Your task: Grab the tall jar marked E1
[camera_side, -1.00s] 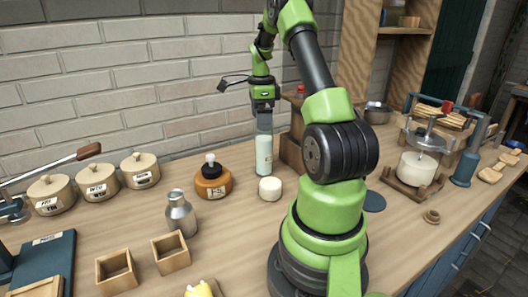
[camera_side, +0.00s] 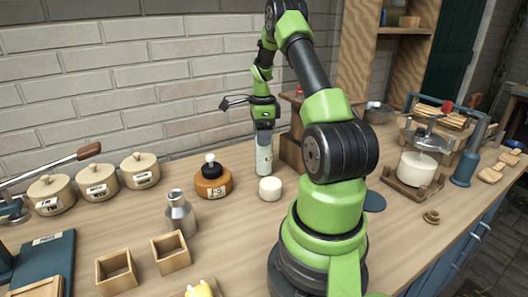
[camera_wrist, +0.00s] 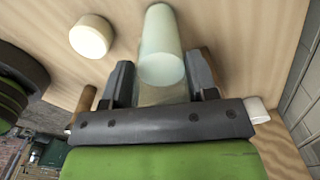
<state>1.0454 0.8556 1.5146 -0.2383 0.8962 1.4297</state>
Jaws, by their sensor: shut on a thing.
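The tall pale green jar (camera_side: 264,162) stands upright on the wooden counter near the brick wall. A pale label patch shows on it, but I cannot read the mark. My gripper (camera_side: 264,142) points down over the jar, its fingers shut on the upper part. In the wrist view the jar (camera_wrist: 162,48) lies between the two dark fingers of my gripper (camera_wrist: 161,78). The fingers hide part of the jar's top in the side view.
A short cream jar (camera_side: 270,188) stands close in front of the tall jar. An orange pot with a black lid (camera_side: 212,184) stands to the left. A wooden stand (camera_side: 291,150) is close on the right. A metal bottle (camera_side: 181,215) is farther forward.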

